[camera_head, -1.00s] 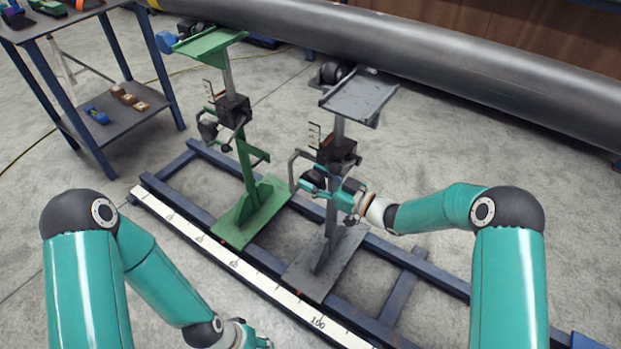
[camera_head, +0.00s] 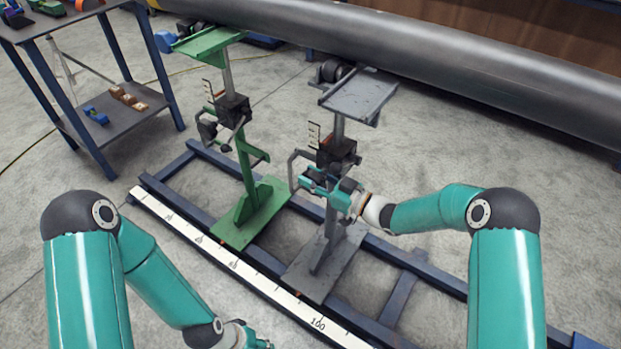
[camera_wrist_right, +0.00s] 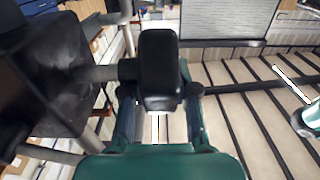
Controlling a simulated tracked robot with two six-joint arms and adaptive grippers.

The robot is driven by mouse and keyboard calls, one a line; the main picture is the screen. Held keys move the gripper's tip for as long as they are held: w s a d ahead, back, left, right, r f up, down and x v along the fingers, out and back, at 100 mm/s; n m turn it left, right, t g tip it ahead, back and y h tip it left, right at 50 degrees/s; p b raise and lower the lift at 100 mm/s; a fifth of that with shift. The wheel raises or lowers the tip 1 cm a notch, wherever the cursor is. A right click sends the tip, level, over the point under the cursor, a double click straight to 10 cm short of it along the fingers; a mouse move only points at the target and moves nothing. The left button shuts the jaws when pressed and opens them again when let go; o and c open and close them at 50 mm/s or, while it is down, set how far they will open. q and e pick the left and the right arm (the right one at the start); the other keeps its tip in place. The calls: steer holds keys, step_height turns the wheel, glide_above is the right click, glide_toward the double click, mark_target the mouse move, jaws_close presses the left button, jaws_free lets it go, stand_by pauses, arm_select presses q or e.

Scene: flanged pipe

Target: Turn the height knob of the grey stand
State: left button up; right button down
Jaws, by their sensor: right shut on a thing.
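My right gripper (camera_head: 316,182) is at this block's lower left side. In the right wrist view, its fingers are shut on the black height knob (camera_wrist_right: 158,70), with its shaft running left to the dark block. The gripper mostly hides the knob in the head view. My left gripper (camera_head: 248,338) is low at the bottom edge, partly cut off, so its jaws cannot be judged.
A green stand (camera_head: 212,42) stands to the left on the same blue rails (camera_head: 400,290). A white ruler (camera_head: 225,262) runs along the front. The grey pipe (camera_head: 450,70) crosses the back. A shelf table (camera_head: 115,110) is at far left.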

steer(key=t+y+b, duration=0.1)
steer(key=b, duration=0.4)
steer(key=d+t+y+b, duration=0.1)
steer(key=y+b, duration=0.1)
steer(key=b, duration=0.3)
steer(key=f+t+y+b, duration=0.1)
steer(key=b, duration=0.4)
steer(key=shift+s+d+t+y, duration=0.15)
steer(key=shift+t+y, duration=0.15)
steer(key=shift+y, duration=0.1)
steer(key=shift+r+y+b, duration=0.15)
steer(key=shift+y+b, duration=0.15)
steer(key=shift+b, duration=0.4)
steer(key=shift+r, duration=0.15)
steer(key=c, duration=0.9)
jaws_free()
steer(key=shift+s, duration=0.1)
steer(key=v, duration=1.2)
steer(key=shift+f, duration=0.25)
